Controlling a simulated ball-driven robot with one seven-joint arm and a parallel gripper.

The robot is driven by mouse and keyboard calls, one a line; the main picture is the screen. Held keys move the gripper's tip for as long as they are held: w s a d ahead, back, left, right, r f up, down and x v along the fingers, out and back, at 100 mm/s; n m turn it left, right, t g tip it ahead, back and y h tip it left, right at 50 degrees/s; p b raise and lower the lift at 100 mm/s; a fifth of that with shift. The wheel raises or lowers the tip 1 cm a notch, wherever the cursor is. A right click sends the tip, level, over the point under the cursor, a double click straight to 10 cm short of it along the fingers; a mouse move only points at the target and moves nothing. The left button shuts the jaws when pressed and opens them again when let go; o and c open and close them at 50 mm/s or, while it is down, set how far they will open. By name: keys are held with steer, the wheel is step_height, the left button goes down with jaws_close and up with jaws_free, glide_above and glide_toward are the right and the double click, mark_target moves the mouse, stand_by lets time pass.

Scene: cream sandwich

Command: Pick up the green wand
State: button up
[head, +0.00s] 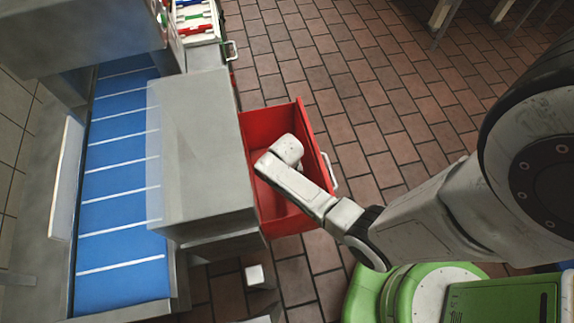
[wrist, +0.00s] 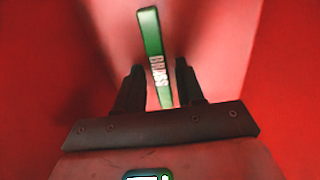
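I see no clear contact. Red drawer walls surround them. In the head view my arm's end reaches into the red drawer (head: 312,145); the wand and my fingers are hidden there.
The red drawer is pulled out from under a grey metal cabinet (head: 200,150) and has a pale handle (head: 330,170). A blue conveyor belt (head: 115,210) with white lines runs at the left. Another drawer with coloured items (head: 195,18) is behind. Brick floor (head: 380,120) lies open beyond.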

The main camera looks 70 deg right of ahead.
jaws_close()
stand_by(0.3)
